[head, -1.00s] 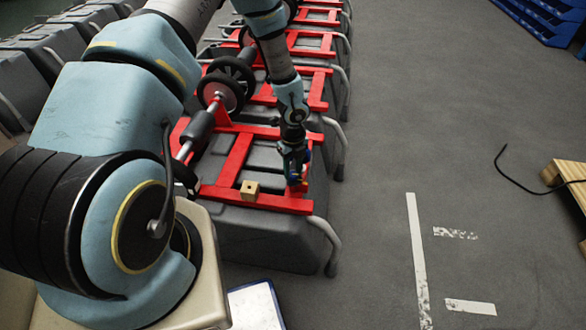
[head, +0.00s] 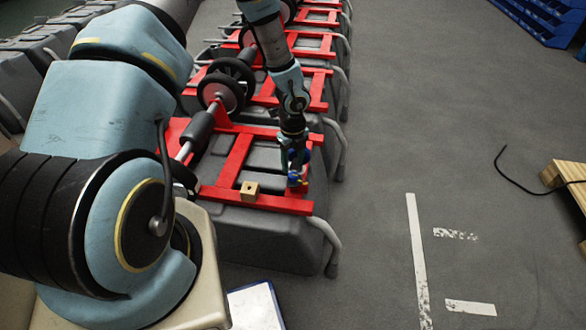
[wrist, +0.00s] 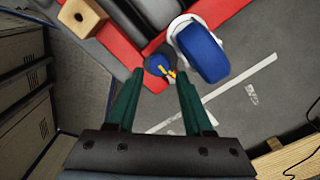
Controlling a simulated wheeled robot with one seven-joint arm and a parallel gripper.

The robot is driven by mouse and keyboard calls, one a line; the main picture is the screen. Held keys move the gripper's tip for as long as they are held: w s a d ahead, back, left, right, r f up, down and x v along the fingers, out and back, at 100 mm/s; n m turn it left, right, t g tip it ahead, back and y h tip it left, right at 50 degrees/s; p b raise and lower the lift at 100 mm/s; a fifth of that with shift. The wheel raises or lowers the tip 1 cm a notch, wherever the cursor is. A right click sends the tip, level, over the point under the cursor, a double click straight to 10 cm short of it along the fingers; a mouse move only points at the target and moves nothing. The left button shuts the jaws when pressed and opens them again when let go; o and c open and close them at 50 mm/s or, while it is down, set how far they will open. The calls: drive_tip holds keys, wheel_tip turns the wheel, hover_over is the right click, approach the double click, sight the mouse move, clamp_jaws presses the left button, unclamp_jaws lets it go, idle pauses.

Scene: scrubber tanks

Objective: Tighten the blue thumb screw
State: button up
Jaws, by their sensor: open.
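A small round blue piece with a yellow mark (wrist: 156,65), which looks like the thumb screw, sits at the corner of the red frame in the wrist view. In the head view the blue part (head: 293,180) shows low at the frame's right front corner, partly covered by my gripper. My gripper (wrist: 160,76) is open, its two green fingers pointing at the blue piece, which appears between and just beyond the tips. I see no contact. In the head view my gripper (head: 296,168) hangs over that corner, its fingers hard to make out.
A larger blue part (wrist: 203,55) with a white end lies close right of the fingers. A wooden block with a hole (head: 250,191) rests on the red frame (head: 235,160) to the left. A grey bent tube (head: 328,240) stands at the tank's right. Open floor lies beyond.

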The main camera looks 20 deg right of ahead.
sight(293, 174)
wheel_tip(293, 174, up, 8)
drive_tip(key=shift+f, duration=0.2)
idle(0.4)
drive_tip(key=a+r+n+p, duration=0.2)
drive_tip(key=a+r+n, duration=1.3)
drive_tip(key=a+n, duration=0.2)
drive_tip(key=s+a+r+n+t, duration=0.1)
drive_tip(key=s+a+r+n, duration=0.4)
drive_tip(key=a+r+n, duration=0.4)
drive_tip(key=a+n, duration=0.1)
drive_tip(key=n, duration=0.4)
drive_tip(key=shift+s+n+t+p, duration=0.25)
drive_tip(key=shift+n+t+p, duration=0.05)
drive_tip(key=shift+n+p, duration=0.1)
